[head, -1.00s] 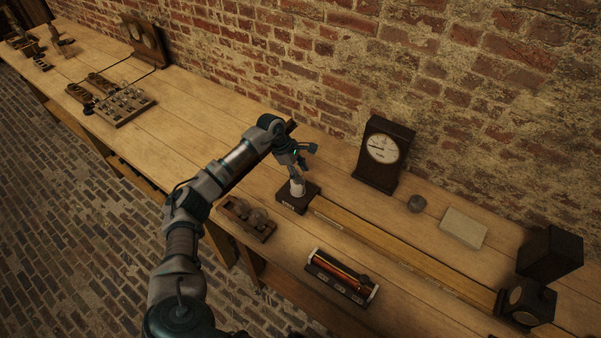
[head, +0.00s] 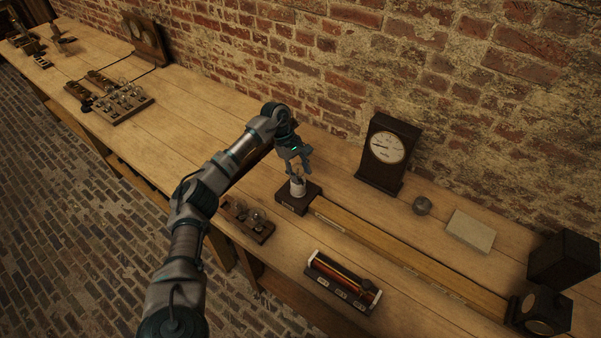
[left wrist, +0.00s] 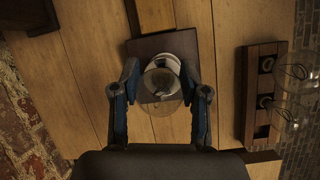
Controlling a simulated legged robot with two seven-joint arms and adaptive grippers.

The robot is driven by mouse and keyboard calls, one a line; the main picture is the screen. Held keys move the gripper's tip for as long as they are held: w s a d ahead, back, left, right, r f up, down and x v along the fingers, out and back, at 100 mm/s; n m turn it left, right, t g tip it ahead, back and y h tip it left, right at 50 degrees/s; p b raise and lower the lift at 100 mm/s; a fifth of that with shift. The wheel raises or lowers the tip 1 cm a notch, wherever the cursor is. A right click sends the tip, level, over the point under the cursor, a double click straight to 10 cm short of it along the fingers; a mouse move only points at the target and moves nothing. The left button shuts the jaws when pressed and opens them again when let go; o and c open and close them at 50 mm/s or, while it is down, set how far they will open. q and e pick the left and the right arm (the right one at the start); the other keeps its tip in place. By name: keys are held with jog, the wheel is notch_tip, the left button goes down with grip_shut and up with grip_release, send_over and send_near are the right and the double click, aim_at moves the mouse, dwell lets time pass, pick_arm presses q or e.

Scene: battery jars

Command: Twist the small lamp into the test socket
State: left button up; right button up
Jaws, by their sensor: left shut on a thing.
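The test socket is a white round holder on a dark square base (head: 288,204), standing at the end of a long wooden rail; the base also shows in the left wrist view (left wrist: 184,44). The small lamp (left wrist: 162,88), a clear glass bulb, is between my left fingers directly over the white holder (head: 297,187). My left gripper (head: 298,172) points down at the socket and is shut on the lamp. In the left wrist view the two blue fingers (left wrist: 158,88) flank the glass. How deep the lamp's base sits in the holder is hidden by the glass. My right gripper is not in view.
A wooden rack with glass lamps (head: 248,221) stands just in front of the socket. A red coil on a dark base (head: 342,282) lies to the right, near the front edge. A dark-cased dial meter (head: 386,150) stands behind.

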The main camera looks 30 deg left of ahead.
pick_arm(q)
jog(key=shift+f+m+g+b, duration=0.15)
jog(key=shift+m+g+b, duration=0.15)
jog(key=shift+m+b, duration=0.55)
jog(key=shift+s+a+m+g+y+b, duration=0.15)
jog(key=shift+m+g+b, duration=0.25)
jog(key=shift+m+b, duration=0.5)
jog(key=shift+s+d+m+g+y+b, duration=0.1)
jog(key=shift+m+g+y+b, duration=0.25)
jog(key=shift+m+b, duration=0.5)
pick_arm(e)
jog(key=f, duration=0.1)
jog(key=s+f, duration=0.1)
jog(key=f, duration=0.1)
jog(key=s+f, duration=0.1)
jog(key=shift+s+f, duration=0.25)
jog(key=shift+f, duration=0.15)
pick_arm(q)
jog(key=o, duration=1.2)
jog(key=shift+c, duration=0.2)
jog(key=shift+r, duration=0.2)
